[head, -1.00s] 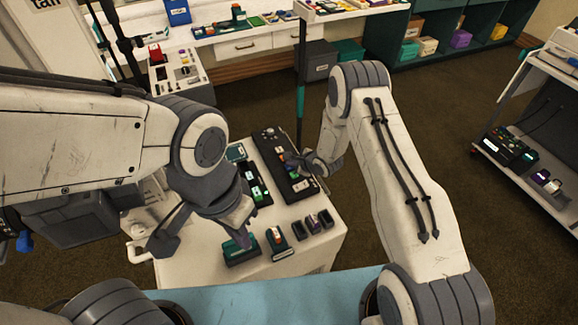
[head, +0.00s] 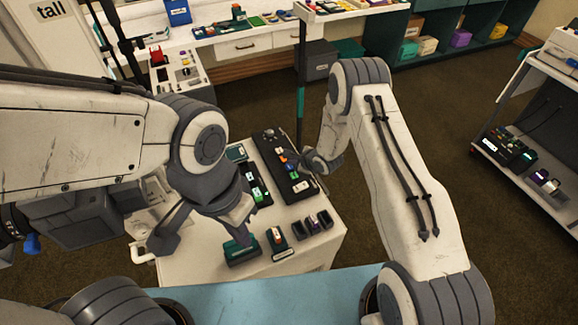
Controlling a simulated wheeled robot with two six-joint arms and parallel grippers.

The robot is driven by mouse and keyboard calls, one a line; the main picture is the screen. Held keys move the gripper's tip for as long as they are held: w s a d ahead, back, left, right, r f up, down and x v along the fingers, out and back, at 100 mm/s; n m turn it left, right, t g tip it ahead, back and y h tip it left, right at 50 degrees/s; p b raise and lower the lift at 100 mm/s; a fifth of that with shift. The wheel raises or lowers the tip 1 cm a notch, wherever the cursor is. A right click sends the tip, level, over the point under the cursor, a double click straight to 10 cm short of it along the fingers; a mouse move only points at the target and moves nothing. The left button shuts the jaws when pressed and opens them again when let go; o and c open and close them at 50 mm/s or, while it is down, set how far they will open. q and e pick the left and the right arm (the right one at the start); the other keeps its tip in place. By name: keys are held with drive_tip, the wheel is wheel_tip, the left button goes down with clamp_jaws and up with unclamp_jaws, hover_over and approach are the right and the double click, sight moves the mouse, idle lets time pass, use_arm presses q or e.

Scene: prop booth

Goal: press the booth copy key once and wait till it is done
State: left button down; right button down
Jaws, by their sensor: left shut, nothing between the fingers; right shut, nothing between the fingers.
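A white table (head: 300,255) stands before me with several small devices. A long black panel (head: 268,140) carries a row of coloured keys (head: 287,162). A narrower black unit with green lit parts (head: 256,190) lies to its left. I cannot read which key is the copy key. My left gripper (head: 243,234) is shut and empty, just above the dark green box; contact cannot be told. My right gripper (head: 304,160) is shut and empty beside the panel's coloured keys.
Dark open holders (head: 313,226) stand at the table's right front. A thin dark pole (head: 300,90) rises behind the table. A shelved cart (head: 530,150) stands far right, and a drawered bench (head: 245,45) at the back. The floor between is clear.

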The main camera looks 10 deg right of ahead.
sight(292, 168)
drive_tip(key=shift+r+p, duration=2)
drive_tip(key=shift+r, duration=0.55)
drive_tip(key=shift+f, duration=0.1)
drive_tip(key=s+a+r+n+g+h+b, duration=0.2)
drive_tip(key=s+a+r+n, duration=0.1)
drive_tip(key=s+r+n, duration=0.5)
drive_tip(key=s+a+r+n+g+h+b, duration=0.1)
drive_tip(key=s+a+r+n, duration=0.3)
drive_tip(key=s+r+n, duration=0.45)
drive_tip(key=s+d+r+n+g, duration=0.1)
drive_tip(key=s+r+n, duration=0.1)
drive_tip(key=s+n, duration=0.2)
drive_tip(key=s+d+r+n+g+b, duration=0.1)
drive_tip(key=s+r+n+g, duration=0.1)
drive_tip(key=s, duration=0.9)
drive_tip(key=s+d+r+n+g+b, duration=0.1)
drive_tip(key=s+r+n+g, duration=0.1)
drive_tip(key=s+r+n, duration=0.2)
drive_tip(key=s+n, duration=0.2)
drive_tip(key=s, duration=0.2)
drive_tip(key=shift+s+r+h, duration=0.25)
drive_tip(key=shift+h, duration=0.05)
